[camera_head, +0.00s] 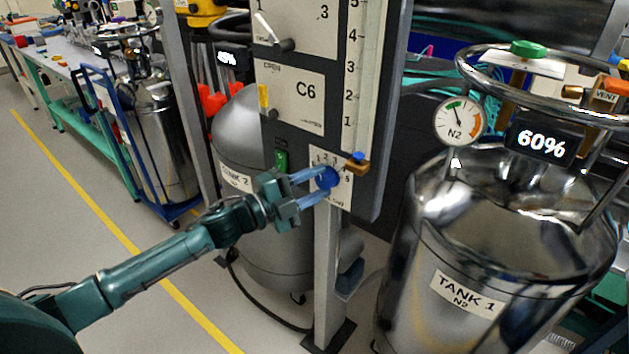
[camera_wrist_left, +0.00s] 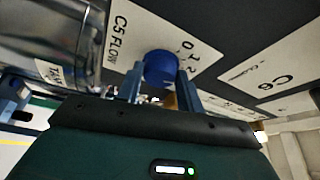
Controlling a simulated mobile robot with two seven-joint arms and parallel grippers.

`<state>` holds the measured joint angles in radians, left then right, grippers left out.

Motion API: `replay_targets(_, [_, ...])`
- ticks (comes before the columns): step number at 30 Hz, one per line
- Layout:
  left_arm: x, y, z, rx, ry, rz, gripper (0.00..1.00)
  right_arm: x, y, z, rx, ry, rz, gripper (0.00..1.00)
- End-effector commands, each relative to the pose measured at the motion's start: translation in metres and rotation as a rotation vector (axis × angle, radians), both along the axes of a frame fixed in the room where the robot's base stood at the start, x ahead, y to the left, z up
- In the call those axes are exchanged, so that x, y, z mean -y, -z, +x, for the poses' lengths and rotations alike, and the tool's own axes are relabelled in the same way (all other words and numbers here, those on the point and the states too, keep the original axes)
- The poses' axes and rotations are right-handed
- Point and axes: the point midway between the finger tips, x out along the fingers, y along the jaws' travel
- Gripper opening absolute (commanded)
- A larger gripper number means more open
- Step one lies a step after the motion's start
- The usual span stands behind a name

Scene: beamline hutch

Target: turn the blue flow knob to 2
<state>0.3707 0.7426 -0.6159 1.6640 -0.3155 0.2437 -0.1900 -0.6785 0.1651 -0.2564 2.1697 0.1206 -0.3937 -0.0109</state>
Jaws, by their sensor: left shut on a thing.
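The blue flow knob (camera_head: 327,179) sits on a white numbered plate (camera_head: 341,192) low on the grey panel. My left gripper (camera_head: 318,184) reaches in from the left, with its fingers on either side of the knob, shut on it. In the left wrist view the knob (camera_wrist_left: 160,68) shows between the two fingers (camera_wrist_left: 160,85), and the plate beside it (camera_wrist_left: 122,42) reads C5 FLOW. Part of the scale is hidden by the knob and fingers, and I cannot tell which number the knob points to. My right gripper is not in view.
A brass fitting with a blue top (camera_head: 357,163) is just right of the knob. A green switch (camera_head: 282,160) is to its left. The TANK 1 dewar (camera_head: 440,250) stands at right, and TANK 2 (camera_head: 270,240) stands behind the panel post (camera_head: 328,270).

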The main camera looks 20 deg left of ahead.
Motion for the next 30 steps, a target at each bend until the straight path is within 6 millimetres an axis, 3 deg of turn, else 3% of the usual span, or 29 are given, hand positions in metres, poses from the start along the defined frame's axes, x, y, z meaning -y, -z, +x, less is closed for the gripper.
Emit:
replay_targets(11, [0.0002,0.0007,-0.0001,0.001,0.0,0.004,0.14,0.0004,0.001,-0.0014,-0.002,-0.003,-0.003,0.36])
replay_targets(12, [0.0002,0.0007,-0.0001,0.001,0.0,0.004,0.39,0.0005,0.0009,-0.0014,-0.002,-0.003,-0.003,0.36])
replay_targets(19, [0.0002,0.0004,-0.0001,0.001,0.0,0.004,0.58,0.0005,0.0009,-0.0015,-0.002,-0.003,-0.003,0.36])
replay_targets(30, [-0.0062,0.0023,-0.0058,0.0,-0.002,0.004,0.59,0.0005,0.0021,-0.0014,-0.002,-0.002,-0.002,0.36])
